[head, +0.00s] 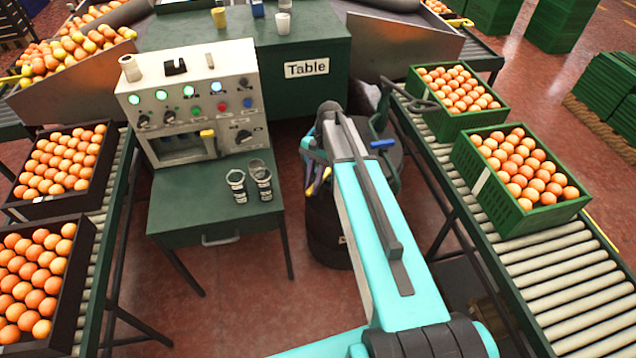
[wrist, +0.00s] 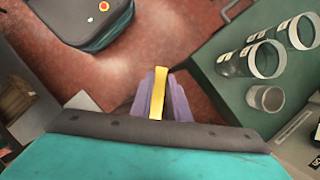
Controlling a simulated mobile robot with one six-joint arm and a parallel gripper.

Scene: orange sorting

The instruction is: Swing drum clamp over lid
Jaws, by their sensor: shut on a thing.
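The dark drum (head: 322,232) stands on the floor between the small green table and the right conveyor. My arm covers much of its top, so the lid is mostly hidden. My gripper (head: 318,177) is at the drum's upper left side. In the wrist view its purple fingers (wrist: 160,103) are closed on a narrow yellow handle (wrist: 158,88). I cannot see how this handle joins the drum or its clamp. A blue handle (head: 383,144) on a dark green upright lever shows at the drum's right rim, apart from my gripper.
The green side table (head: 190,200) stands close left, with two glass jars (head: 260,180) near its edge. A control panel (head: 195,100) is behind them. The right conveyor (head: 545,262) carries green crates of oranges (head: 490,200). Red floor lies between.

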